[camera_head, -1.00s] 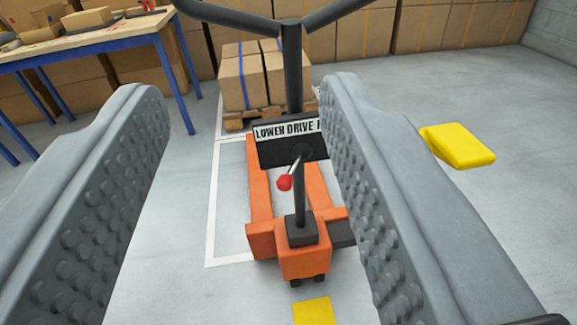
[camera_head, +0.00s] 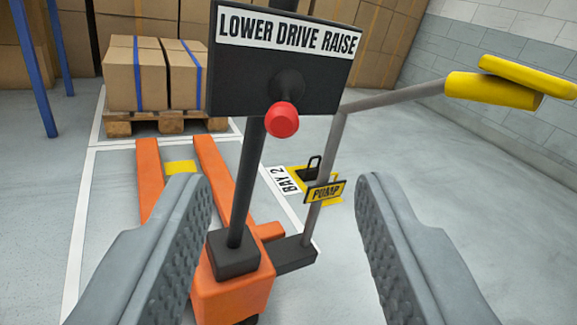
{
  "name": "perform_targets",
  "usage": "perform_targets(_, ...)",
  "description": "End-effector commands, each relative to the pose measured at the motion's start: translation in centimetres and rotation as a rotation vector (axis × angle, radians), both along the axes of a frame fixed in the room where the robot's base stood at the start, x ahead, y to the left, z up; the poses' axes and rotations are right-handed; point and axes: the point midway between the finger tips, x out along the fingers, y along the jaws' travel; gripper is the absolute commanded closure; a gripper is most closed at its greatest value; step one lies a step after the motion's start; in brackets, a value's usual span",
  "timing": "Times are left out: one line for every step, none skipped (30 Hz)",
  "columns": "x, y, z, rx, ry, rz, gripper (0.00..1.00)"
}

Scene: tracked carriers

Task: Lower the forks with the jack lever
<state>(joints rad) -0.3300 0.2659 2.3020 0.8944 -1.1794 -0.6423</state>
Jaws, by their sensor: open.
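The orange pallet jack (camera_head: 232,297) stands ahead with its two forks (camera_head: 150,172) pointing away from me. Its black label plate (camera_head: 225,90) reads LOWER DRIVE RAISE. The jack lever's red knob (camera_head: 282,120) sticks out toward me below the word DRIVE; most of its stalk is hidden behind the knob. My gripper (camera_head: 280,190) is open and empty. Its two grey ribbed fingers are below the knob in the picture, one to each side, and do not touch it. I cannot tell the fork height exactly.
A pump lever with a yellow handle (camera_head: 492,90) and PUMP tag (camera_head: 325,192) rises at the jack's right. A wooden pallet (camera_head: 155,122) with strapped cartons (camera_head: 137,80) stands beyond the forks. A BAY 2 sign (camera_head: 283,181) lies on the floor. Floor at the right is clear.

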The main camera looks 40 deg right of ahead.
Motion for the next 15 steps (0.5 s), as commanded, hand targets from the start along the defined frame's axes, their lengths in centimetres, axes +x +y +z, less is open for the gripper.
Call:
perform_targets(0.1,0.1,-1.1,-0.015,0.009,-0.013,0.55)
perform_targets(0.1,0.2,-1.5,-0.023,0.012,-0.021,0.55)
perform_targets(0.1,0.2,-2.0,-0.032,0.015,-0.03,0.55)
perform_targets(0.1,0.2,-2.3,-0.039,0.017,-0.036,0.55)
perform_targets(0.1,0.2,-2.5,-0.044,0.019,-0.041,0.55)
perform_targets(0.1,0.2,-2.7,-0.049,0.021,-0.045,0.55)
perform_targets(0.1,0.2,-2.8,-0.051,0.022,-0.048,0.55)
perform_targets(0.1,0.2,-2.9,-0.052,0.021,-0.049,0.55)
perform_targets(0.3,0.1,-2.9,-0.054,0.021,-0.051,0.55)
perform_targets(0.4,0.0,-2.9,-0.055,0.022,-0.052,0.55)
perform_targets(0.6,-0.1,-3.0,-0.054,0.022,-0.052,0.55)
perform_targets(0.9,-0.3,-3.0,-0.053,0.022,-0.053,0.55)
perform_targets(1.2,-0.5,-3.0,-0.053,0.022,-0.053,0.55)
perform_targets(1.6,-0.7,-3.0,-0.053,0.022,-0.053,0.55)
perform_targets(2.1,-1.0,-3.0,-0.054,0.021,-0.053,0.55)
